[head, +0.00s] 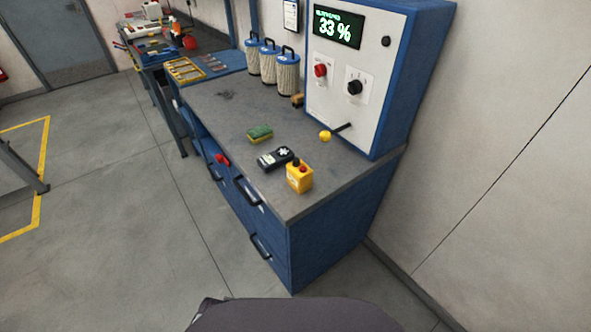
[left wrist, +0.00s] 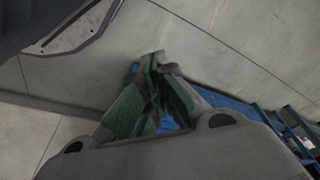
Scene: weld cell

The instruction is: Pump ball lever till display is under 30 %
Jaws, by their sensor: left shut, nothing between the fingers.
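The control cabinet (head: 330,98) stands on the workbench, and its display (head: 338,27) reads 33 %. The lever with the yellow ball (head: 325,136) sticks out low on the cabinet front, with the ball toward the left and low. Neither gripper shows in the head view, and nothing of mine touches the lever there. My left gripper (left wrist: 158,62) shows in the left wrist view with its fingertips together and empty, over floor and something blue. The lever is not seen in that view. My right gripper is in neither view.
A yellow box with a red button (head: 299,177), a dark handheld meter (head: 275,158) and a green and yellow sponge (head: 260,133) lie on the bench (head: 225,115). Filter cartridges (head: 268,64) stand left of the cabinet. The cabinet carries a red knob (head: 320,71) and a black knob (head: 355,87).

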